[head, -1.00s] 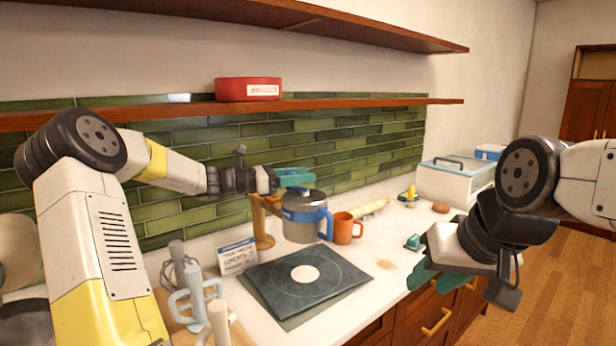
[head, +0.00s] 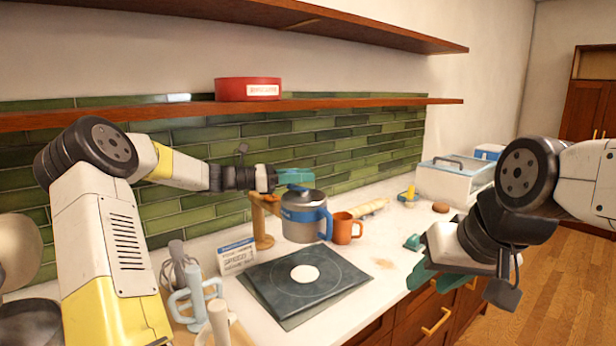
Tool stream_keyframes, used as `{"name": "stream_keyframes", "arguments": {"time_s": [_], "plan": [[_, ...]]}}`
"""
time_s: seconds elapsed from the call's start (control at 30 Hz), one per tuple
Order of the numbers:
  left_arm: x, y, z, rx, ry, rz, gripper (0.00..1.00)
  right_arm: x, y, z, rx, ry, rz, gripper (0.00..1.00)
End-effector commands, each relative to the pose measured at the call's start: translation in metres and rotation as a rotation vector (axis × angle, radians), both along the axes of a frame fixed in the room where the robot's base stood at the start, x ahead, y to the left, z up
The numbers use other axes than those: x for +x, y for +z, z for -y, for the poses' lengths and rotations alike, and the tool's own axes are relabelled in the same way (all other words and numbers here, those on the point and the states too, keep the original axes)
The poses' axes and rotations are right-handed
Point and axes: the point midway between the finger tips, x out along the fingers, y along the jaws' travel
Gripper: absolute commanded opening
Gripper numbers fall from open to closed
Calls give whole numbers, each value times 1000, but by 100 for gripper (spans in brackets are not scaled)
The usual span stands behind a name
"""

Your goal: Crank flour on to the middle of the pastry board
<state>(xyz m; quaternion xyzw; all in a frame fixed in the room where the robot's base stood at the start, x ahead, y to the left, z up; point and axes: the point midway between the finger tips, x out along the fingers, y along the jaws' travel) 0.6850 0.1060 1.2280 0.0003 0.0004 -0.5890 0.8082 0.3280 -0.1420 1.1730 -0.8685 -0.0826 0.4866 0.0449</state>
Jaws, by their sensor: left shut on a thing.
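The flour canister (head: 298,228), grey with a blue band and a blue side handle (head: 326,222), stands upright on the counter behind the pastry board. The pastry board (head: 325,291) is a dark square slab with a thin ring and a white round patch (head: 305,273) in its middle. My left gripper (head: 297,178) is at the canister's top, its teal fingers shut on a small part there, seemingly the crank or knob; the fingers hide it. My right gripper (head: 422,277) hangs at the counter's front edge, away from the canister; its finger gap is unclear.
An orange mug (head: 344,230) stands right of the canister and a wooden stand (head: 262,228) left of it. A shelf (head: 350,102) runs above.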

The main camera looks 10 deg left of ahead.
Motion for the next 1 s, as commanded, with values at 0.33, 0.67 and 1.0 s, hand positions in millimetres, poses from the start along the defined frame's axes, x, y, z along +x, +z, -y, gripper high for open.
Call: {"name": "stream_keyframes", "arguments": {"time_s": [0.33, 0.67, 1.0], "plan": [[4, -1, 10, -1, -300, 3, 0, 0, 0, 0, 0, 0, 0, 36], [2, -1, 17, -1, -551, 1, 0, 0, 0, 0, 0, 0, 0, 36], [0, -1, 20, -1, -681, 0, 0, 0, 0, 0, 0, 0, 0, 36]]}}
